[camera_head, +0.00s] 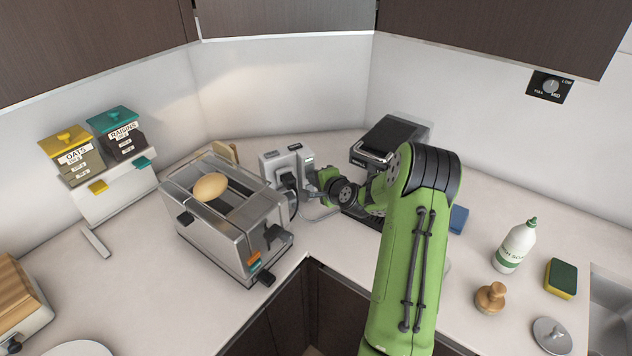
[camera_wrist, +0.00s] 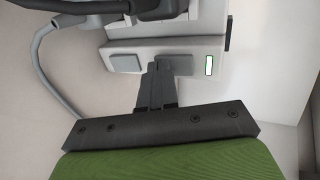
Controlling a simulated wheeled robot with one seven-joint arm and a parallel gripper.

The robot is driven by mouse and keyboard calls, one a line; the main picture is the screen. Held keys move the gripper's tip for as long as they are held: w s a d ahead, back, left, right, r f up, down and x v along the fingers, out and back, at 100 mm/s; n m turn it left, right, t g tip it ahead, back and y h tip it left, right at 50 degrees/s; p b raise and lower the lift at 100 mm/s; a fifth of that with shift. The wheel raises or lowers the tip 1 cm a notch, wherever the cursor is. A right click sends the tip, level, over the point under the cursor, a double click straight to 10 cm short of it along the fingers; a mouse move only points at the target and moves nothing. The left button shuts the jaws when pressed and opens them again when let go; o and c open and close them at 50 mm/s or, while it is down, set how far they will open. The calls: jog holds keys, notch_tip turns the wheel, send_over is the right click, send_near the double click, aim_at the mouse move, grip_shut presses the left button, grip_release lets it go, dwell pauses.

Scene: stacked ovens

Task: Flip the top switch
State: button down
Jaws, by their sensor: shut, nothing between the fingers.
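A white socket box (camera_head: 271,166) stands on the counter between the toaster and the black machine, with dark plugs in it. In the wrist view the box (camera_wrist: 215,46) shows two grey switches side by side. The left switch (camera_wrist: 125,64) is uncovered. I cannot tell which one is the top switch. My gripper (camera_wrist: 160,72) is shut and empty. Its fingertips overlap the left part of the right switch in the picture; contact cannot be told. In the head view its fingertips are hard to make out beside the box.
A steel toaster (camera_head: 245,225) with a brown oval item (camera_head: 210,187) stands left of the box. A black-topped machine (camera_head: 388,137) is behind my arm. Grey cables (camera_wrist: 52,70) curve beside the box. A bottle (camera_head: 516,248) and a sponge (camera_head: 562,278) are at the right.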

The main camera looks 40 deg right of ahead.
jog(key=shift+w+r+p, duration=0.1)
jog(key=shift+r+p, duration=0.35)
jog(key=shift+r, duration=0.3)
jog(key=shift+f, duration=0.1)
